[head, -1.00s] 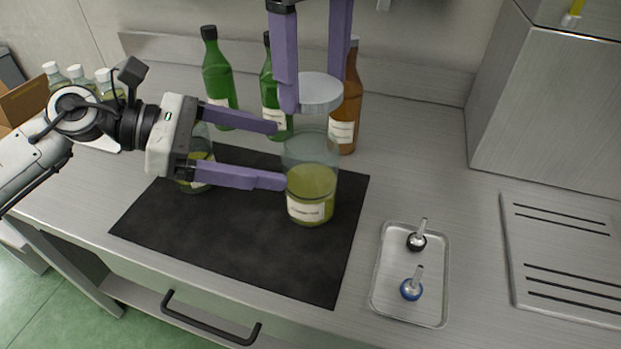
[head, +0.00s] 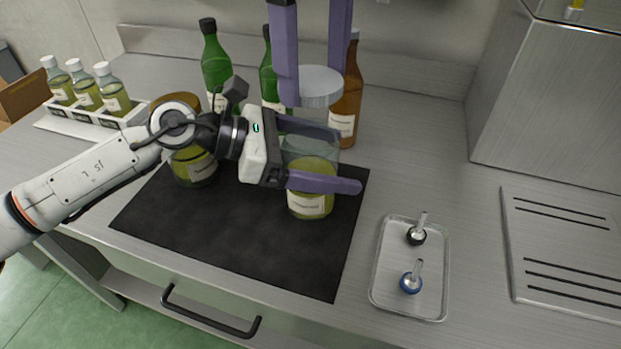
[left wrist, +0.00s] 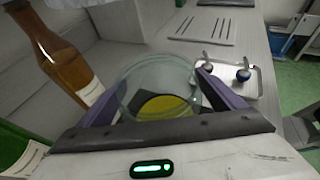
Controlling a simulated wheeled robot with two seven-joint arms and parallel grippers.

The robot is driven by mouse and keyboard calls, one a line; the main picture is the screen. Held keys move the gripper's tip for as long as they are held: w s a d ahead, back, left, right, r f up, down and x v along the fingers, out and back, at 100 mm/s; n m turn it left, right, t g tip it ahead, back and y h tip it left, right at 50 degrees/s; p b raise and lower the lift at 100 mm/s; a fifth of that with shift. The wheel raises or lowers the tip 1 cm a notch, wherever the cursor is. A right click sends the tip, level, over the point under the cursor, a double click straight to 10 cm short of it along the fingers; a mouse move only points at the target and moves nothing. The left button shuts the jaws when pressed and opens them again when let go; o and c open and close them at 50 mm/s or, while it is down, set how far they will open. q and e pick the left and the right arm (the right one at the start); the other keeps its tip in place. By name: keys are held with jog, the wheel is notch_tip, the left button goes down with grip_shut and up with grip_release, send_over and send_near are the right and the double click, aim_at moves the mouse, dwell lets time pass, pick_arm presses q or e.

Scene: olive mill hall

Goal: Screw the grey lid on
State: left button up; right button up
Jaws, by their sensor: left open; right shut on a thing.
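The grey lid (head: 318,86) is held level above the open glass jar (head: 311,203) by my right gripper (head: 318,90), one finger on each side. A gap shows between lid and jar. The jar stands upright on the black mat (head: 250,240), with yellow-green oil in its lower part and a white label. My left gripper (head: 347,160) is open, its fingers on either side of the jar; I cannot tell whether they touch it. In the left wrist view the jar's uncovered rim (left wrist: 160,62) lies between the fingers; the lid is not seen there.
A second oil jar (head: 193,170) stands on the mat behind my left arm. Green bottles (head: 215,70) and a brown bottle (head: 346,110) stand behind. A metal tray (head: 385,295) with two stoppers lies right. Small bottles (head: 86,92) stand in a rack at far left.

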aim_at(312, 120)
pick_arm(q)
jog(key=shift+d, duration=0.1)
jog(key=shift+c, duration=0.2)
jog(key=c, duration=1.6)
jog(key=shift+o, duration=0.2)
pick_arm(e)
jog(key=shift+f, duration=2.5)
jog(key=shift+f, duration=0.1)
jog(key=shift+f, duration=0.75)
jog(key=shift+f, duration=0.6)
pick_arm(q)
jog(key=c, duration=0.6)
pick_arm(e)
jog(key=o, duration=0.8)
pick_arm(q)
jog(key=shift+o, duration=0.2)
jog(key=shift+f, duration=0.1)
pick_arm(e)
jog(key=shift+o, duration=1.1)
jog(key=shift+s+a, duration=0.1)
jog(key=shift+a, duration=0.05)
